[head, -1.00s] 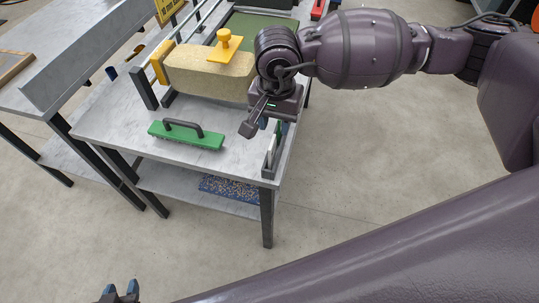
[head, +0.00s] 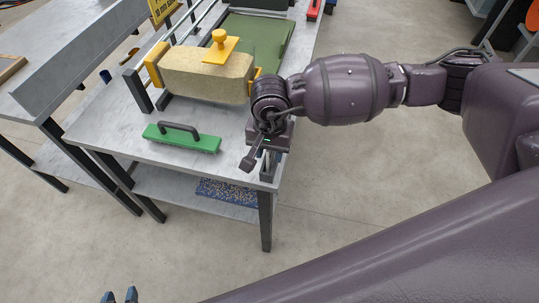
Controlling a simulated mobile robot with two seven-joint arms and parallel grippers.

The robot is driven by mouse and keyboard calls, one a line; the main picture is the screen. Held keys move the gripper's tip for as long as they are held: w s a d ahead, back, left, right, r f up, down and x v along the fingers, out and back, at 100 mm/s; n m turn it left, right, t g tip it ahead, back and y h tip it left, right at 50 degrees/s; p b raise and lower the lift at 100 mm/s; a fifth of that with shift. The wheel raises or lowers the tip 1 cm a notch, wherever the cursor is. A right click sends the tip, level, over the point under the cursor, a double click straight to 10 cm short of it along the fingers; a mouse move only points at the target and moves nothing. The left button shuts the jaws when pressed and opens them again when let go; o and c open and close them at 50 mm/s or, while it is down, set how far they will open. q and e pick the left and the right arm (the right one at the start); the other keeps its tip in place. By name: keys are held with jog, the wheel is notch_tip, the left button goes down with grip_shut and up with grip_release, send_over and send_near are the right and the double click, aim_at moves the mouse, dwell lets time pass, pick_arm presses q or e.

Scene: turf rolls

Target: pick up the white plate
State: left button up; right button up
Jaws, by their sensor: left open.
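No white plate can be made out for certain. A thin pale upright piece (head: 268,163) shows at the near right corner of the worktable, partly hidden by my right gripper; I cannot tell whether it is the plate. My right gripper (head: 257,160) hangs over that corner, right of the green brush. One dark finger points down to the left; whether it holds anything is hidden.
The worktable (head: 110,128) carries a green brush with a dark handle (head: 182,138) and a tan block (head: 205,76) with a yellow knobbed piece (head: 220,46) on top. A green mat (head: 258,38) lies behind. A blue speckled piece (head: 225,193) lies on the lower shelf. Floor at right is clear.

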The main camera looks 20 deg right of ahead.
jog(key=shift+f, duration=0.7)
jog(key=shift+r, duration=0.1)
grip_shut()
